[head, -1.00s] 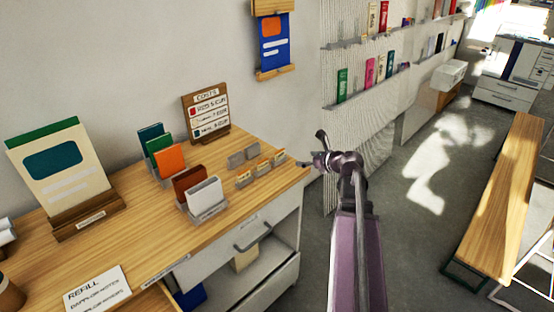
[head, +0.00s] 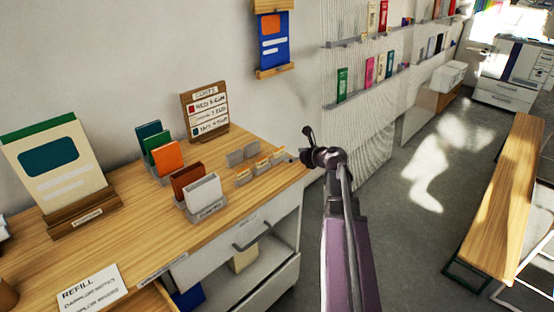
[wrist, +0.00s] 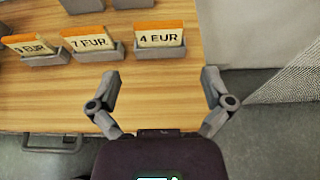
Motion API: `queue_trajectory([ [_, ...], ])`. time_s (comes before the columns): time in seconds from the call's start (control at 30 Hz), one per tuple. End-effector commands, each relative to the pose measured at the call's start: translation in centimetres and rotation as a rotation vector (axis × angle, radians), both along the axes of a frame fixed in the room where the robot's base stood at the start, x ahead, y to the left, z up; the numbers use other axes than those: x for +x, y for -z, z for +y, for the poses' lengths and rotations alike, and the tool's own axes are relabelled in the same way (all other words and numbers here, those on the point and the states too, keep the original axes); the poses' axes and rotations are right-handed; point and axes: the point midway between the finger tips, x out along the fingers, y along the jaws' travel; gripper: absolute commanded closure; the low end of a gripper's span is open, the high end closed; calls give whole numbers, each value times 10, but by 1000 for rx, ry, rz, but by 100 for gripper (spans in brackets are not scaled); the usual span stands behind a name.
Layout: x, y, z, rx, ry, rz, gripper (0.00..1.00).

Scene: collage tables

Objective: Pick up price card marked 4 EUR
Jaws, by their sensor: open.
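The price card marked 4 EUR (wrist: 159,38) stands in a small grey holder (wrist: 160,53) near the table's right edge in the wrist view. It is cream with an orange top edge. In the head view the small card row shows at the table's right end, with the rightmost card (head: 278,155) nearest my gripper. My gripper (wrist: 160,88) is open and empty, its fingers apart on either side below the card in the wrist view. In the head view my gripper (head: 304,144) is just off the table's right end.
Cards marked 7 EUR (wrist: 89,42) and a partly readable EUR card (wrist: 30,47) stand in holders to the left. Empty-looking grey holders (head: 243,154) sit behind. A wooden bench (head: 505,190) stands right, with open floor between.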

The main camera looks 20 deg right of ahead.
Motion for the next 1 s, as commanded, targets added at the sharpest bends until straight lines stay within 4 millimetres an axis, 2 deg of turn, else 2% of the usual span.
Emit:
queue_trajectory([
  [0.03,8,5,2,-1,-1,0,0],
  [0.2,18,9,6,-1,-1,1,0],
  [0.73,24,11,10,-1,-1,1,0],
  [1.0,50,22,20,-1,-4,1,0],
])
